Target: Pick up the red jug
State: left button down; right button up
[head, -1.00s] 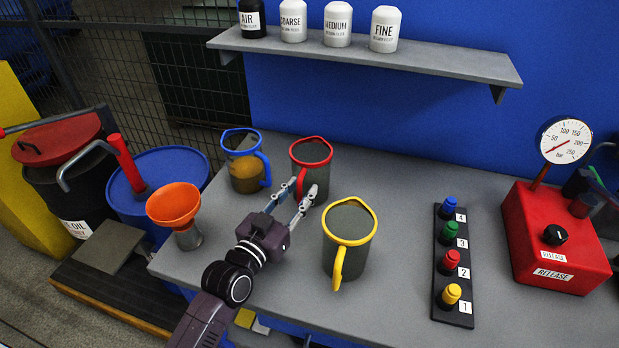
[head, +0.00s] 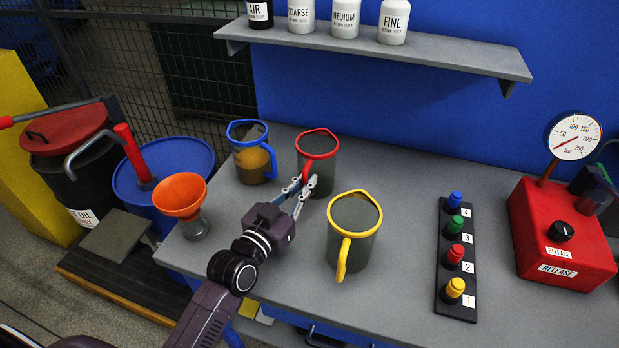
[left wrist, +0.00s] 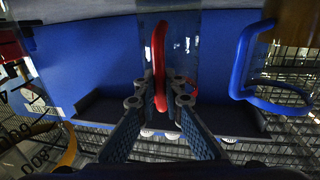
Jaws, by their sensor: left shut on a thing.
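The red jug (head: 318,160) is a grey, see-through jug with a red rim, upright on the grey bench, between the blue-rimmed jug (head: 252,160) and the yellow-rimmed jug (head: 357,235). My left gripper (head: 302,185) reaches its near side. In the left wrist view my left gripper (left wrist: 160,102) is shut on the red jug's handle (left wrist: 160,60), which stands between the two fingertips. I cannot tell any gap under the jug. My right gripper is not in view.
An orange funnel (head: 180,194) stands at the bench's left edge. A black strip with coloured buttons (head: 456,258) and a red gauge box (head: 560,235) stand to the right. A grey shelf (head: 380,50) with labelled bottles hangs above the back. The yellow jug stands close to my fingers.

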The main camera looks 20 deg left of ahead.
pick_arm(q)
notch_tip(320, 180, up, 20)
jog(key=p, duration=0.1)
dwell(0.4)
